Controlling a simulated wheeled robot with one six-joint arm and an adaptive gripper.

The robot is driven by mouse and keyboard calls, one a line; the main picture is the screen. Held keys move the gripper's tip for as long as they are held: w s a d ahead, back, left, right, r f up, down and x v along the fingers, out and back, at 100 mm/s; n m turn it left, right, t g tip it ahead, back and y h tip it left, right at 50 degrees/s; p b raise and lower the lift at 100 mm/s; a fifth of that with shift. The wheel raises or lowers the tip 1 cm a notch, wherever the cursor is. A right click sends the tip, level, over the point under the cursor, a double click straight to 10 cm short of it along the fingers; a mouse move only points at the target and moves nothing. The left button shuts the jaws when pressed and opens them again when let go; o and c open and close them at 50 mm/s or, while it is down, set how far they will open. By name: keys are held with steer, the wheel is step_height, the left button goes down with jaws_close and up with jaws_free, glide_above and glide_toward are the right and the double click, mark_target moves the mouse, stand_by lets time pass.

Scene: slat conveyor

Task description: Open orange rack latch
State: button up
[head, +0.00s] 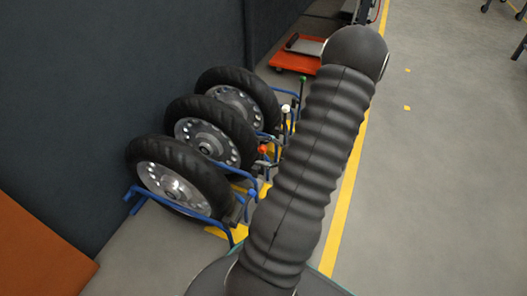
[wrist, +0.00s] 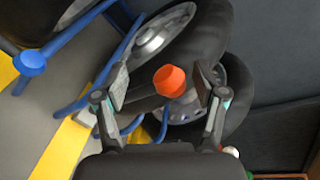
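The orange latch knob (head: 262,149) sits on the blue rack (head: 233,168) of the wheels, left of my arm in the head view. In the wrist view the orange knob (wrist: 170,80) shows between my gripper's (wrist: 163,84) two fingers. The fingers are apart, with a gap on both sides of the knob. I cannot tell how far beyond the fingertips it lies. Most of the latch below the knob is hidden. My gripper does not show in the head view.
Three black-tyred wheels (head: 180,175) stand in a row in blue racks by a dark wall (head: 120,80). A white knob (head: 285,108) and a green knob (head: 303,78) stand on the racks behind. An orange cart (head: 295,62) is farther back.

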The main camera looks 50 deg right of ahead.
steer(key=v, duration=1.2)
steer(key=shift+w, duration=0.1)
stand_by(0.4)
steer(key=w+a+r+n+g+y+p, duration=0.2)
steer(key=w+a+r+n+g, duration=0.4)
steer(key=a, duration=0.3)
steer(key=w+a+r+n+g+y+p, duration=0.2)
steer(key=w+a+r+n+g+y, duration=0.25)
steer(key=a+r, duration=0.45)
steer(key=a+r+n+h+p, duration=0.6)
steer(key=a+r+n+h, duration=0.3)
steer(key=a+r, duration=0.8)
steer(key=s+a+n, duration=0.1)
steer(key=a+n, duration=0.1)
steer(key=a, duration=0.1)
steer(key=shift+a+t+h+p, duration=0.2)
steer(key=shift+t+h+p, duration=0.15)
steer(key=shift+r+n, duration=0.1)
steer(key=shift+n, duration=0.15)
